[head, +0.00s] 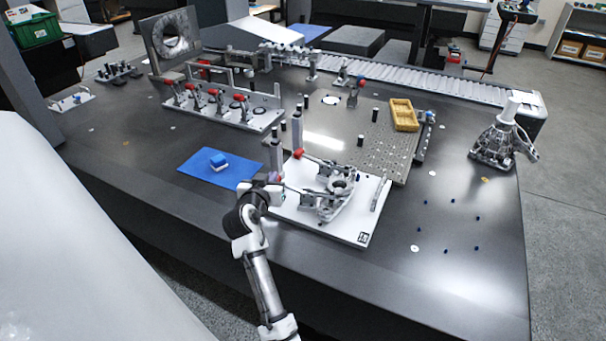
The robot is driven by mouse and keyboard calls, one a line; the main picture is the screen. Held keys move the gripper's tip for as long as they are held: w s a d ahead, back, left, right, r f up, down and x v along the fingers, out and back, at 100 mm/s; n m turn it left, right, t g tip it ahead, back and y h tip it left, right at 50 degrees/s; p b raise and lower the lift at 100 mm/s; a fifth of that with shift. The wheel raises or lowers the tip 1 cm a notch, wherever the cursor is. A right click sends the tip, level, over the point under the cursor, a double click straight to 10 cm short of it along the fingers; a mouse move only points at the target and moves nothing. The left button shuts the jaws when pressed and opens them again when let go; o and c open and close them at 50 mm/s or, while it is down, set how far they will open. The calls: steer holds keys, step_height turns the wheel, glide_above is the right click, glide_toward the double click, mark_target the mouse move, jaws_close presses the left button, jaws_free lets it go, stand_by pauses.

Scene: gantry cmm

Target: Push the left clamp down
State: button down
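A white fixture plate (354,233) near the front edge of the dark table carries a grey metal part (341,186) with clamps on it. The left clamp (313,199) sits on the near-left side of the part, and its bar points left toward my gripper. A second clamp with a red tip (299,153) lies behind it. My gripper (274,181) is at the plate's left edge, close to the end of the left clamp's bar. I cannot tell whether it touches the bar. Its fingers are too small and partly hidden to show whether they are open.
Two grey upright posts (277,156) stand just behind my gripper. A blue mat (196,169) with a blue-and-white block (218,161) lies to the left. A perforated plate with a yellow tray (404,114) is behind. The table's right front is mostly clear.

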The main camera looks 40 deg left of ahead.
steer(key=shift+s+a+f+n+h+b, duration=0.1)
steer(key=shift+a+f+n+h+b, duration=0.1)
steer(key=shift+f+n, duration=0.2)
steer(key=shift+s+a+f+n+h+b, duration=0.1)
steer(key=shift+a+f+n+b, duration=0.15)
steer(key=shift+f, duration=0.25)
